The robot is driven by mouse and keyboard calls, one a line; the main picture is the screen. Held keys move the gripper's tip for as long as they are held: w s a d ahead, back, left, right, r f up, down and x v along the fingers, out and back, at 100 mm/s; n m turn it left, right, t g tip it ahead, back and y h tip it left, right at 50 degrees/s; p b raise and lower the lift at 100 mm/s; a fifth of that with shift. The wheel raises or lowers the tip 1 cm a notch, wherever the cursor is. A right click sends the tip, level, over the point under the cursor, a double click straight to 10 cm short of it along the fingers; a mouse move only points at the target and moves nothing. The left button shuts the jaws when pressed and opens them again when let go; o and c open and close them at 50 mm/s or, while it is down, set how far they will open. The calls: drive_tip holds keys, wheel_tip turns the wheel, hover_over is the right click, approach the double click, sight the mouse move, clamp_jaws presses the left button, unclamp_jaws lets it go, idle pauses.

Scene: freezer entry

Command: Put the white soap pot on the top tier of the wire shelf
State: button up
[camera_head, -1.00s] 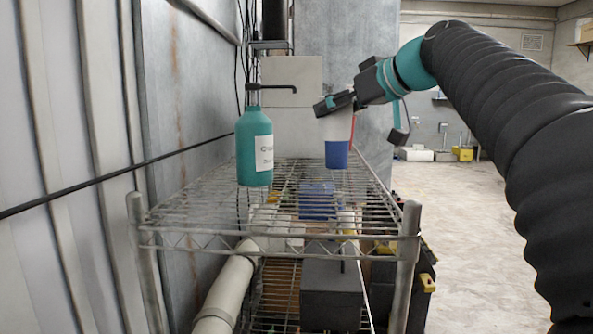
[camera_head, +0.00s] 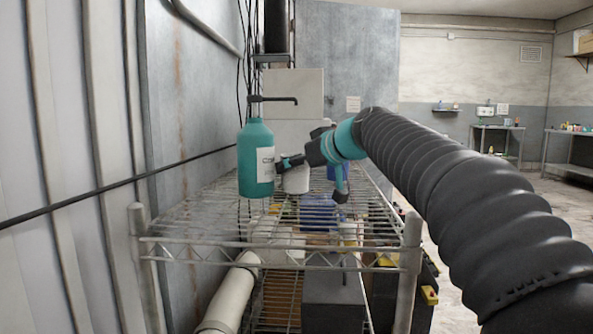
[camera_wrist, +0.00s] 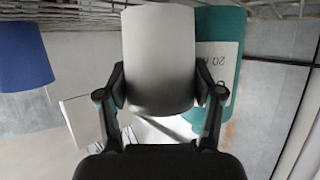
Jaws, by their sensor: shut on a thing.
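The white soap pot (camera_head: 296,182) is upright in my gripper (camera_head: 288,163), just right of the teal pump bottle (camera_head: 255,158) at the top tier of the wire shelf (camera_head: 190,216). In the wrist view my gripper (camera_wrist: 160,92) has one finger on each side of the white pot (camera_wrist: 158,50). The pot's base is at about the level of the wires; I cannot tell whether it touches them. The teal bottle (camera_wrist: 218,55) shows close behind the pot there, partly hidden by it.
The tier's front part is clear. Shelf posts (camera_head: 411,240) rise at the front corners.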

drive_tip(key=shift+f, duration=0.35)
drive_tip(key=shift+f+b, duration=0.25)
drive_tip(key=shift+b, duration=0.05)
drive_tip(key=o, duration=1.1)
drive_tip(key=shift+r, duration=0.1)
drive_tip(key=shift+s+d+r+p, duration=0.15)
drive_tip(key=shift+r+p, duration=0.1)
drive_tip(key=shift+p, duration=0.05)
drive_tip(key=b+v, duration=0.1)
drive_tip(key=v, duration=1)
drive_tip(key=shift+s+d, duration=0.2)
drive_tip(key=shift+s, duration=0.05)
